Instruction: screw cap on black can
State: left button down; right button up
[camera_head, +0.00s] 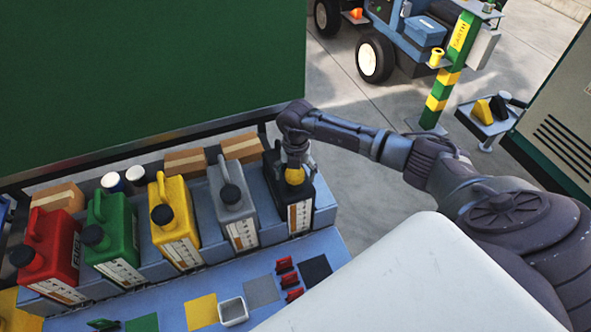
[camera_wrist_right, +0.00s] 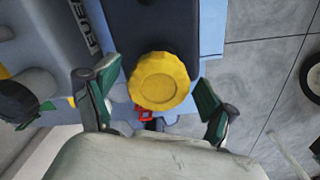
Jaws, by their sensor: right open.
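The black can (camera_head: 324,196) stands upright at the right end of the row of cans. A yellow cap (camera_head: 295,176) shows at its mouth, just below my right gripper (camera_head: 297,163). In the right wrist view, the yellow cap (camera_wrist_right: 158,80) is seen face on in front of the dark can (camera_wrist_right: 150,22). My right gripper (camera_wrist_right: 157,92) is open, with a green-padded finger on each side of the cap and a gap visible at both sides. The cap's thread is hidden, so how tightly it sits cannot be told. My left gripper is not in view.
Grey (camera_head: 233,200), yellow (camera_head: 176,222), green (camera_head: 112,235) and red (camera_head: 52,250) cans with black caps stand left of the black can. Cardboard boxes (camera_head: 186,162) sit behind. The blue bench (camera_head: 330,243) holds coloured squares, red clips and a small white tray (camera_head: 233,311).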

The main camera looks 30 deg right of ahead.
jog(key=n+b, duration=0.2)
jog(key=n, duration=0.3)
jog(key=shift+f, duration=0.2)
jog(key=n+b, duration=0.1)
jog(key=n, duration=0.2)
jog(key=shift+w+b, duration=0.1)
jog(key=shift+b, duration=0.25)
jog(key=n+b, duration=0.2)
jog(key=n, duration=0.3)
jog(key=n+b, duration=0.2)
jog(key=n, duration=0.2)
jog(key=shift+n, duration=0.3)
jog(key=n+b, duration=0.3)
jog(key=n, duration=0.3)
jog(key=n+b, duration=0.1)
jog(key=n, duration=0.2)
jog(key=shift+r+n+b, duration=0.2)
jog(key=shift+n+b, duration=0.15)
jog(key=shift+n, duration=0.55)
jog(key=c, duration=1.4)
jog(key=m, duration=0.4)
jog(key=shift+m+p, duration=0.3)
jog(key=shift+p, duration=0.1)
jog(key=m, duration=0.3)
jog(key=shift+p, duration=0.3)
jog(key=o, duration=1.2)
jog(key=shift+m, duration=0.4)
jog(key=shift+o, duration=0.2)
